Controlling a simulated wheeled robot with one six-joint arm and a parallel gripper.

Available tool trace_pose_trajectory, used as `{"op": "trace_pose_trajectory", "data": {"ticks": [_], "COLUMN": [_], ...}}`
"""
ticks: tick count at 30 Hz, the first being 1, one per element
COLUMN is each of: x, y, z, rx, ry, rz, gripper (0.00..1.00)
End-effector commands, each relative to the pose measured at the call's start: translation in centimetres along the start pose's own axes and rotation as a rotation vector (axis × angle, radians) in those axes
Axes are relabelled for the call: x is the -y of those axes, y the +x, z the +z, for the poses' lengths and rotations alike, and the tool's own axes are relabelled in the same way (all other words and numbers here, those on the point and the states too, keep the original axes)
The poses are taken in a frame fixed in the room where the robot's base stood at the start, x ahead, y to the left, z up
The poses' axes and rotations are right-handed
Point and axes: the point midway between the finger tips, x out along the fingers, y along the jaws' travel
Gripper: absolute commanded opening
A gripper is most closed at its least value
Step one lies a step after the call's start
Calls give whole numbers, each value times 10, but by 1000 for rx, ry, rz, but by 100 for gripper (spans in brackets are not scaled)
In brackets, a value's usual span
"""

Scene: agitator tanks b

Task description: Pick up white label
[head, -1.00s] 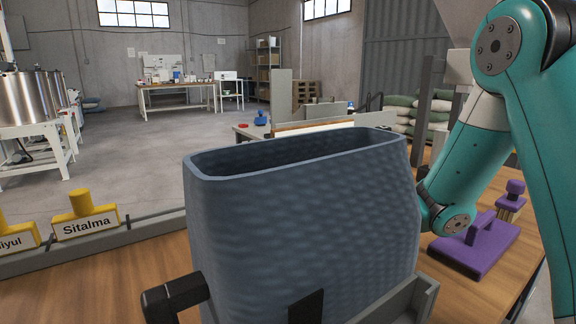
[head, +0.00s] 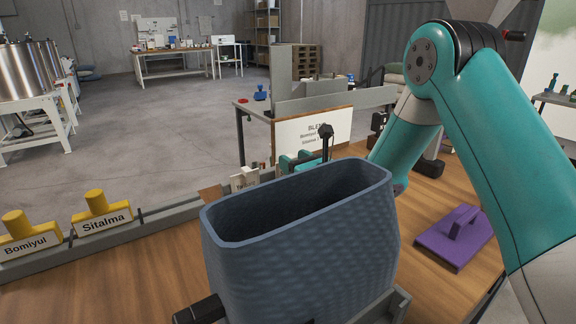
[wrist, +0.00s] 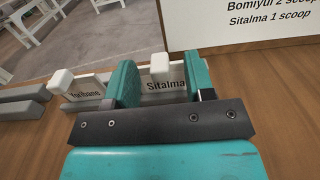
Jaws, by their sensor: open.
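A white label (wrist: 167,84) reading "Sitalma", with a white knob on top, stands in the wrist view between the two teal fingers of my gripper (wrist: 160,84). My gripper is open, one finger on each side of it; whether they touch it I cannot tell. A second white label (wrist: 84,95), its text partly covered and ending in "ribane", stands to the left, just outside the left finger. It also shows in the head view (head: 244,181). My gripper (head: 301,163) shows there behind the bin's rim; the Sitalma label is not clearly seen there.
A blue-grey bin (head: 310,245) fills the near middle. Yellow labels, Bomiyul (head: 30,242) and Sitalma (head: 104,217), stand at the left in a grey rail. A recipe board (head: 290,135) stands behind my gripper. A purple block (head: 455,238) lies on the wooden table at right.

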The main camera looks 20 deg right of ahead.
Motion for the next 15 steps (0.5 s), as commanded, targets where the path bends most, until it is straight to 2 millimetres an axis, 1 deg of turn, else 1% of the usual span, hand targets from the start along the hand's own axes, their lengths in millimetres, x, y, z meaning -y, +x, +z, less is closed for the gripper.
{"op": "trace_pose_trajectory", "data": {"ticks": [2, 3, 8, 9, 15], "x": [0, 0, 0, 0, 0], "y": [0, 0, 0, 0, 0], "z": [0, 0, 0, 0, 0], "rx": [0, 0, 0, 0, 0], "ry": [0, 0, 0, 0, 0], "rz": [0, 0, 0, 0, 0], "gripper": [49, 44, 8, 4, 4]}}
